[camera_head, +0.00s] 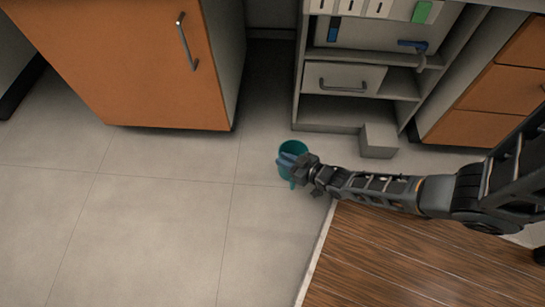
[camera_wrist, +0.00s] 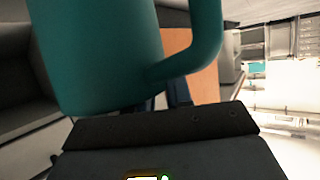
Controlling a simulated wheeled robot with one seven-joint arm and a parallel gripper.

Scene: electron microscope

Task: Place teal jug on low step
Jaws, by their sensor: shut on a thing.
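The teal jug (camera_head: 291,147) is in my gripper (camera_head: 298,164), out over the floor left of the step in the head view. In the wrist view the jug (camera_wrist: 100,60) fills the upper left, with its handle on the right. My gripper (camera_wrist: 168,95) is shut on it, and the fingertips are mostly hidden behind the jug's lower part. The low step is likely the small grey block (camera_head: 378,140) on the floor in front of the shelf unit, to the right of the jug. Its top looks bare. The jug is apart from the block.
A grey shelf unit (camera_head: 345,108) with a drawer stands behind the block. An orange cabinet (camera_head: 150,70) is at the upper left, and orange drawers (camera_head: 470,128) are at the right. A wooden surface (camera_head: 410,260) lies at the lower right under my arm. The tiled floor (camera_head: 130,220) at the left is clear.

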